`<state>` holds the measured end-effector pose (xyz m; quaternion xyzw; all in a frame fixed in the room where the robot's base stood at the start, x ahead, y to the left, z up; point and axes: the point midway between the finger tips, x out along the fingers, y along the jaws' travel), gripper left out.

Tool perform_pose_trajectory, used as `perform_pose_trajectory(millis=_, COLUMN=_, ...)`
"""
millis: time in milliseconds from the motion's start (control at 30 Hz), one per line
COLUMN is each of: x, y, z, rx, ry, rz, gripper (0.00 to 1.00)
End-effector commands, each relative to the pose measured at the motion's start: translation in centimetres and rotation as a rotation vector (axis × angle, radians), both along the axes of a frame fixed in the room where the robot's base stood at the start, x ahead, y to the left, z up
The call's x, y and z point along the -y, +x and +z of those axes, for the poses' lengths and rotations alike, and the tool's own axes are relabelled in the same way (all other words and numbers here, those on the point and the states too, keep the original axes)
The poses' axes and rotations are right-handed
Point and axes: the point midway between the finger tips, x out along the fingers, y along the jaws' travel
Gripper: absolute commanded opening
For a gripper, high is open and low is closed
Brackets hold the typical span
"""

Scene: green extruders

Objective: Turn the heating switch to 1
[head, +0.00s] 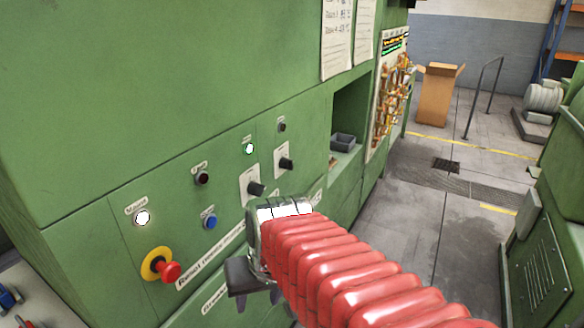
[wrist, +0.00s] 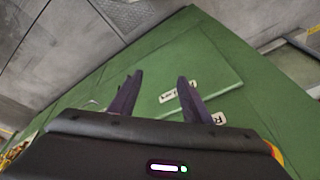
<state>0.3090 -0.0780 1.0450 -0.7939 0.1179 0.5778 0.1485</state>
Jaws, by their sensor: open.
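The green control panel (head: 160,210) carries two black rotary switches on pale plates, one nearer (head: 256,188) and one farther right (head: 285,163). Their labels are too small to read, so I cannot tell which is the heating switch or its setting. My gripper (head: 258,299) is in front of the panel, below the switches and apart from both. It points downward, and its dark fingers are spread and empty. In the wrist view my gripper (wrist: 159,84) shows two parted fingers over green metal with label plates (wrist: 177,92). No rotary switch shows there.
A red emergency button on a yellow ring (head: 162,267), a blue button (head: 209,219), a dark button (head: 202,178) and lit white and green lamps (head: 249,148) share the panel. An open recess (head: 347,125) lies to the right. The floor aisle (head: 400,210) is clear.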

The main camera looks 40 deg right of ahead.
Motion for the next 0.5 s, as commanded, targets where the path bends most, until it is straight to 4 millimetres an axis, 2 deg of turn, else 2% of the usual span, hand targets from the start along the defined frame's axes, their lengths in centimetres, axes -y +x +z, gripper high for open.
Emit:
perform_pose_trajectory(millis=100, x=2.0, y=0.2, z=-1.2, rx=-0.045, ry=0.077, rz=-0.116, gripper=0.44)
perform_pose_trajectory(millis=500, x=7.7, y=1.7, z=-4.0, rx=-0.107, ry=0.434, rz=-0.500, gripper=0.44)
